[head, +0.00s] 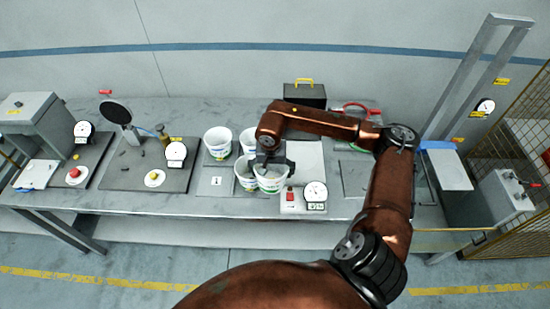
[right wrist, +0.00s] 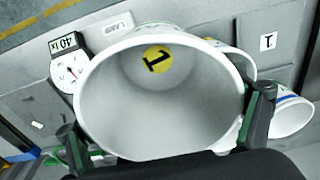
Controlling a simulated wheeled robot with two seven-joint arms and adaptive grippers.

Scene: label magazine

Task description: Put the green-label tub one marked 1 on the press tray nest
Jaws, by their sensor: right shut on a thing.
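My right gripper (head: 271,161) is shut on a white tub (head: 270,182) with a green band on its label, at the front of a group of tubs. In the right wrist view, its fingers stand on either side of the tub (right wrist: 110,110), and a yellow disc marked 1 (right wrist: 158,58) shows inside. I cannot tell whether the tub touches the surface. A pale tray (head: 37,174) lies before the grey press-like machine (head: 30,108) at the left; I cannot tell whether this is the press tray nest. My left gripper is not in view.
Other tubs stand close by, one at the back left (head: 217,142) and one touching or nearly touching on the left (head: 245,178). A dark plate with a gauge (head: 140,165) lies left. A black box (head: 305,95) stands behind.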

